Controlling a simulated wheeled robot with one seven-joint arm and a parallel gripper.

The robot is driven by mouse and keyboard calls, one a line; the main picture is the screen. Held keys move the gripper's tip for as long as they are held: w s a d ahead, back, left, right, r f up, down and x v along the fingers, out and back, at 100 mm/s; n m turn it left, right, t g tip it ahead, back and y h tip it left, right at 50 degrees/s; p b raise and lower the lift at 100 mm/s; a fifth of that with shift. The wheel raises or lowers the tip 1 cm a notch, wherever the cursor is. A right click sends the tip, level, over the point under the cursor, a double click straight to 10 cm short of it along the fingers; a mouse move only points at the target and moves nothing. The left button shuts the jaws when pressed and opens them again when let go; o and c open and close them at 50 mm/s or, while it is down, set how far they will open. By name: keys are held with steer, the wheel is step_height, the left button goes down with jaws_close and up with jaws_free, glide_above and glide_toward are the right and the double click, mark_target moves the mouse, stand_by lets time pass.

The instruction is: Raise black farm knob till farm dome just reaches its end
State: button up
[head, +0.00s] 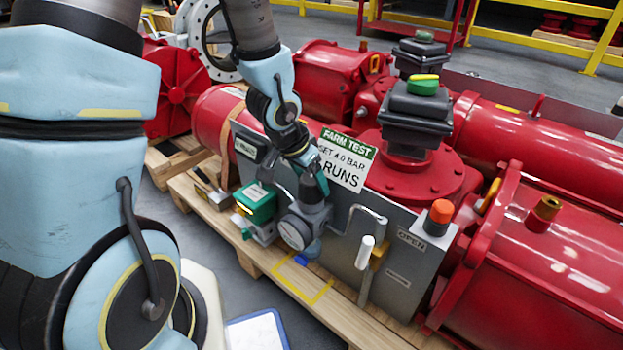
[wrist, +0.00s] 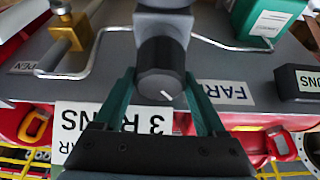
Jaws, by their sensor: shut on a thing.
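The black farm knob (wrist: 160,72) is a round knob with a white mark on its face, in the middle of the wrist view. My gripper (wrist: 160,88) has its green fingers on both sides of the knob and is shut on it. In the head view my gripper (head: 311,172) is at the top of the grey gauge unit (head: 296,232), and the knob is hidden. A green dome with a yellow stripe (head: 424,84) sits on a black box above the red actuator. A darker dome (head: 424,36) shows behind it. No label confirms which is the farm dome.
A green unit (head: 256,203) stands left of the gauge. A white-handled lever (head: 365,252), bent tubing and an orange cap (head: 441,211) lie to the right. Red cylinders crowd behind the grey panel.

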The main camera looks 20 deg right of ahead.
steer(key=shift+r+m+p, duration=0.3)
steer(key=shift+m+p, duration=0.2)
steer(key=shift+p, duration=0.55)
steer(key=shift+f+m+g+p, duration=0.3)
steer(key=shift+m+g+p, duration=0.1)
steer(key=shift+m+p, duration=0.25)
steer(key=o, duration=1.3)
steer(key=p+v, duration=0.5)
steer(key=v, duration=0.6)
steer(key=shift+a+f+p, duration=0.15)
steer(key=shift+p, duration=0.2)
